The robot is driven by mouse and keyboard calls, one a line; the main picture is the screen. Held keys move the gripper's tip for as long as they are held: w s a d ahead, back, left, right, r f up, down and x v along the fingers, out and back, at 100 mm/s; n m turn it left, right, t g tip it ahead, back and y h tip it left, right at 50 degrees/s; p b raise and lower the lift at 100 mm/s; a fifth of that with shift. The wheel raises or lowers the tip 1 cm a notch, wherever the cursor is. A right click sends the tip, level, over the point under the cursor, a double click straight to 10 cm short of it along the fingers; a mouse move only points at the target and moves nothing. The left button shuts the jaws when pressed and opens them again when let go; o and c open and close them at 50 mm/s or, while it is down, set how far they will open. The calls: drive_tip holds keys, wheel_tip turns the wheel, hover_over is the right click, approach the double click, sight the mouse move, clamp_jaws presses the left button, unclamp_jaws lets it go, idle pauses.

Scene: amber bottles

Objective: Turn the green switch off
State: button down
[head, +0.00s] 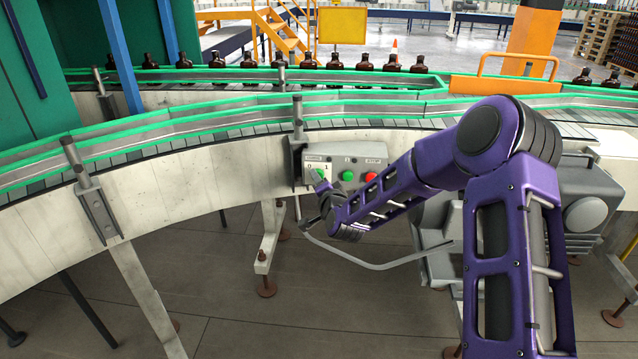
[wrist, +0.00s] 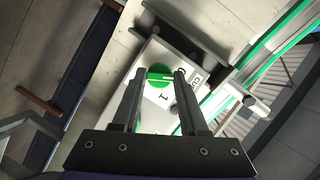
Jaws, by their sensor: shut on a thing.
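The green switch (wrist: 158,76) is a round green knob on a grey control box (head: 343,159) fixed to the conveyor's side. In the head view the switch (head: 318,173) is at the left of the box, under the marks 0 and 1, partly hidden by my gripper (head: 318,186). In the wrist view my gripper's two fingers (wrist: 157,80) stand on either side of the knob, shut on it. The knob has a pale raised bar across it. I cannot tell exactly which mark it points to.
A green button (head: 348,176) and a red button (head: 371,178) sit right of the switch on the same box. A conveyor with green rails (head: 225,119) runs above it. Amber bottles (head: 309,61) stand in a row on the conveyor behind. Grey machinery (head: 585,214) stands at the right.

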drive_tip(key=shift+r+n+h, duration=0.1)
drive_tip(key=shift+n+h, duration=0.5)
drive_tip(key=shift+n, duration=0.6)
drive_tip(key=shift+g, duration=0.3)
drive_tip(key=shift+c, duration=2.2)
unclamp_jaws()
drive_tip(key=v, duration=1.7)
drive_tip(key=shift+s, duration=0.15)
drive_tip(key=shift+r, duration=0.1)
